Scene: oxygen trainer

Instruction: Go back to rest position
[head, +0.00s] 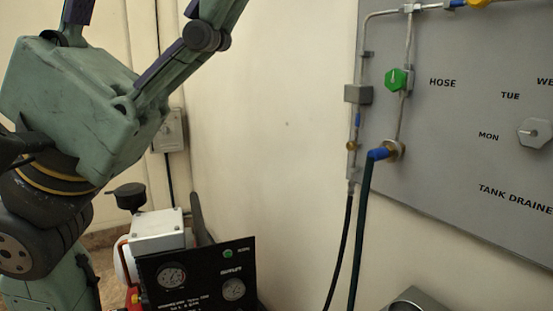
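My gripper (85,95) is at the upper left of the head view, large and close to the camera. It points up, with its green-grey body tilted. Its two fingers spread wide apart, and their tips are cut off by the top edge. Nothing shows between the visible parts of the fingers. The grey panel (450,125) is on the wall at the right, well apart from my gripper. It bears a green knob (397,79), a grey knob (534,132) and a dark hose (361,230) with a blue end.
A machine with a black gauge panel (200,272) stands low in the middle, close to my arm. A grey box (170,130) is on the wall behind my gripper. A metal object (412,301) shows at the bottom right. The pale wall between gripper and panel is bare.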

